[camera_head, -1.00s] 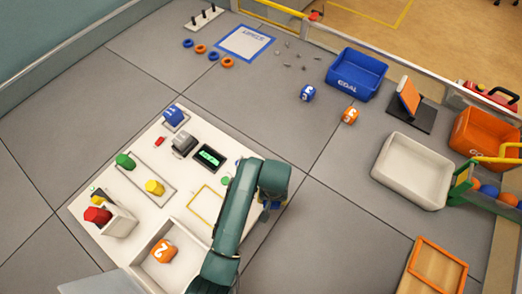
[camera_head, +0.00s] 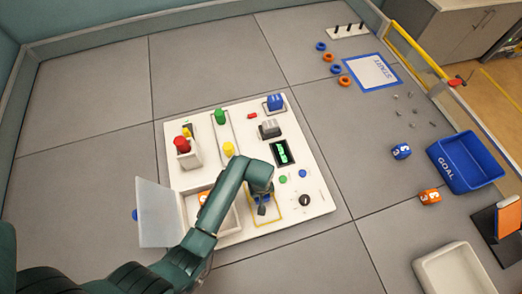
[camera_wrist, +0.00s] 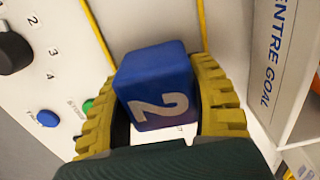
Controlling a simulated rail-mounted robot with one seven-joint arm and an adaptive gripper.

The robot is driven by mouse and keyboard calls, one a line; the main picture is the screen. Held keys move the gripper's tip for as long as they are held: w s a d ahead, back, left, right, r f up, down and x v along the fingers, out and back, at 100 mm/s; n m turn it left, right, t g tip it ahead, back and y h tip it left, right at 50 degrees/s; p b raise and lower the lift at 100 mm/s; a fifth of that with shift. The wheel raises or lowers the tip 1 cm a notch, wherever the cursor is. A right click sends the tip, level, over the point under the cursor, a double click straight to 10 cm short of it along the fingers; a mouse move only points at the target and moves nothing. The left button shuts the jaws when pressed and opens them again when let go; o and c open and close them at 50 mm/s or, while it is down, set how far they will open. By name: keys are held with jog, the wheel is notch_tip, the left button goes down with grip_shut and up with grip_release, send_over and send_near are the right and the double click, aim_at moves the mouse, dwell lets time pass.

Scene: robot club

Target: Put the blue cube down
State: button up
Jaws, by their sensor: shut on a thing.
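My gripper (camera_head: 262,208) is low over the yellow square outline (camera_head: 281,218) on the white board (camera_head: 318,200). In the wrist view, its yellow ridged fingers (camera_wrist: 165,115) are shut on the blue cube (camera_wrist: 155,85), which shows a pale 2 on one face. The cube sits tilted in the picture, with yellow lines of the outline (camera_wrist: 97,32) on both sides beyond it. In the head view my arm and fingers mostly hide the cube. I cannot tell whether its underside touches the board.
A wall marked CENTRE GOAL (camera_wrist: 272,70) stands close beside the fingers. A black knob (camera_wrist: 12,50) and blue button (camera_wrist: 47,118) are on the other side.

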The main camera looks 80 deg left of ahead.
jog(key=shift+f, duration=0.8)
jog(key=shift+f, duration=0.2)
jog(key=o, duration=1.1)
jog(key=shift+o, duration=0.2)
notch_tip(320, 180, up, 12)
jog(key=p, duration=0.3)
jog(key=shift+r, duration=0.2)
